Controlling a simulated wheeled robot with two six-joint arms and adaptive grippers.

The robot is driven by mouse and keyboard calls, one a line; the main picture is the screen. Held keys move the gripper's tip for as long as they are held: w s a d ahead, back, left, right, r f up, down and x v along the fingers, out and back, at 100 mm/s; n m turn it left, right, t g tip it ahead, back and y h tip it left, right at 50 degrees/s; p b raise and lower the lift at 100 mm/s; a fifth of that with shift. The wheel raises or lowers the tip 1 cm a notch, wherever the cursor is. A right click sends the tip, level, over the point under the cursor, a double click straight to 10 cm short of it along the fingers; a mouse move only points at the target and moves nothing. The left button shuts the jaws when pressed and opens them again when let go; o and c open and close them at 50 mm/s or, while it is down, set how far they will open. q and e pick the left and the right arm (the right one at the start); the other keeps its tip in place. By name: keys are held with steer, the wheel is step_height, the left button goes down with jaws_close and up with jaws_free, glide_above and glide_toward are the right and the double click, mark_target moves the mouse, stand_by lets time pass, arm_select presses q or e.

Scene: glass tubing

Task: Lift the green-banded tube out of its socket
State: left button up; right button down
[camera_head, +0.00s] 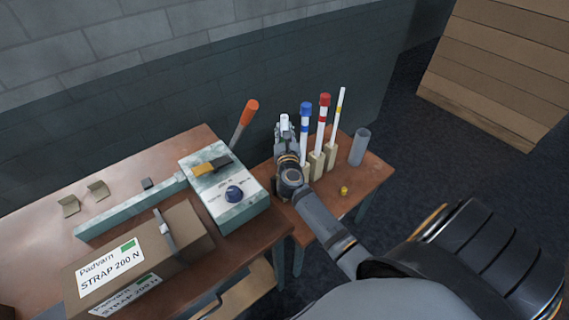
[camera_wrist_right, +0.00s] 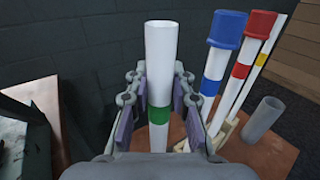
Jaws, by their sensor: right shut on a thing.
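The green-banded tube (camera_wrist_right: 160,60) is white with an open top and stands upright between the fingers in the right wrist view. Its green band (camera_wrist_right: 159,115) sits low between the finger pads. My right gripper (camera_wrist_right: 160,98) is shut on this tube. In the head view, the tube's white top (camera_head: 284,121) shows just above my right gripper (camera_head: 286,140). The tube's lower end and its socket are hidden by the gripper, so I cannot tell whether the tube is still seated. My left gripper is not in view.
A blue-capped tube (camera_head: 305,115), a red-capped tube (camera_head: 322,118) and a thin yellow-banded tube (camera_head: 338,115) stand in beige sockets close to the right. A grey cylinder (camera_head: 359,147) and a small yellow piece (camera_head: 344,190) are farther right. A machine (camera_head: 240,210) stands left.

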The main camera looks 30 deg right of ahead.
step_height(320, 180, up, 12)
steer(key=p, duration=0.3)
step_height(320, 180, up, 16)
steer(key=p, duration=0.4)
step_height(320, 180, down, 8)
steer(key=b, duration=0.5)
steer(key=shift+b, duration=0.3)
